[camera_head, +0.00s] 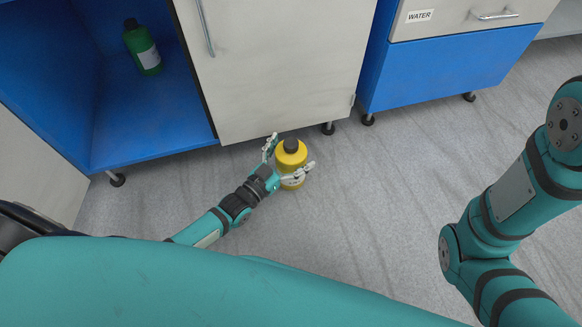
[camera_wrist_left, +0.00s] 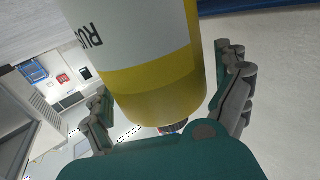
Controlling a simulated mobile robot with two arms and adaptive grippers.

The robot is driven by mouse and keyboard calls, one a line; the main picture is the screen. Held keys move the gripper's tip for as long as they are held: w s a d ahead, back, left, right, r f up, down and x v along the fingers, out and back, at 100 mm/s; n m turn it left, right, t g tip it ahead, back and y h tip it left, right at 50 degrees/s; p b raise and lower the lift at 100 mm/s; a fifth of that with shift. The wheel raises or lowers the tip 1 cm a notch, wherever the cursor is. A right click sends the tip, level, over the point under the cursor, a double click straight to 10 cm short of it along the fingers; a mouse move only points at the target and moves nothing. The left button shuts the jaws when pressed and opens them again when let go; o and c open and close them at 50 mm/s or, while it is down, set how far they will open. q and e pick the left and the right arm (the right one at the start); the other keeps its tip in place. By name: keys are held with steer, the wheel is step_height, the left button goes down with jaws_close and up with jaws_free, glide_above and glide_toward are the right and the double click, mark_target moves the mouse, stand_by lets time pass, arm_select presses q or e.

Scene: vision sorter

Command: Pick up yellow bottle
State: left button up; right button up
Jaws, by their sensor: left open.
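The yellow bottle (camera_head: 291,159) has a black cap and stands on the grey floor in front of the white cabinet door in the head view. My left gripper (camera_head: 289,158) is open, with one finger on each side of the bottle. In the left wrist view the bottle (camera_wrist_left: 150,85) fills the upper middle, with a white label and dark letters. The fingers of the left gripper (camera_wrist_left: 168,100) show on both sides of it. I cannot tell whether they touch it. My right arm shows at the right of the head view, but its gripper is out of view.
A green bottle (camera_head: 142,46) with a white label stands inside the open blue cabinet (camera_head: 152,133). The white cabinet door (camera_head: 280,60) is close behind the yellow bottle. A drawer marked WATER (camera_head: 455,17) is at the upper right. The floor (camera_head: 370,200) to the right is clear.

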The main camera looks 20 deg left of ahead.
arm_select(q)
steer(key=c, duration=1.6)
steer(key=shift+r, duration=0.2)
